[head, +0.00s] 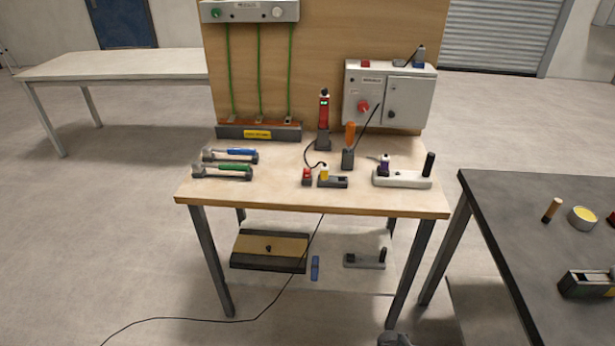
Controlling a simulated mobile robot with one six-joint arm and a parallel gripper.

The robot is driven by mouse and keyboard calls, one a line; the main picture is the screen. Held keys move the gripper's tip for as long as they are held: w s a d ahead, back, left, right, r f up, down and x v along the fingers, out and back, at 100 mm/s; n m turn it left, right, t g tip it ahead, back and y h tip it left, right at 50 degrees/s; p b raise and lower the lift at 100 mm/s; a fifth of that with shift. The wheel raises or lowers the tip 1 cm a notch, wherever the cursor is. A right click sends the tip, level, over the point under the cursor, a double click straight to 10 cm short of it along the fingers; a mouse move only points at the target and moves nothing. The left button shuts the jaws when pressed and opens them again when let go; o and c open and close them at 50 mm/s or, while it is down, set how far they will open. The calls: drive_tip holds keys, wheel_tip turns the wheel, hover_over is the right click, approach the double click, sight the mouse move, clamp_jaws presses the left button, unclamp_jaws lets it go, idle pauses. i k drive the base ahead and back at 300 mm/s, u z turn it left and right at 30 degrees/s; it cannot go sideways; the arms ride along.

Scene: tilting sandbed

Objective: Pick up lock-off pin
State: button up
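I cannot identify the lock-off pin for sure at this size. One candidate is a small red piece (307,176) with a dark cord, standing on the wooden workbench (300,199) near its middle. Another is a small yellow-topped piece (324,172) on a dark block (334,182) just right of it. The cord loops up behind these two pieces; its exact ends are hard to make out.
Two hammers, blue-handled (230,155) and green-handled (222,172), lie at left. An orange-handled tool (349,136) and red device (323,108) stand behind. A white-based holder (402,179) is at right. A grey control box (390,94) is behind. A dark table (530,215) stands right.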

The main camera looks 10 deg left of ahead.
sight(306, 172)
drive_tip(key=u, duration=0.15)
drive_tip(key=k, duration=0.65)
drive_tip(key=u, duration=0.55)
drive_tip(key=k, duration=0.7)
drive_tip(key=u, duration=0.6)
drive_tip(key=i, duration=1.15)
drive_tip(key=u, duration=0.4)
drive_tip(key=i, duration=1)
drive_tip(key=u, duration=0.05)
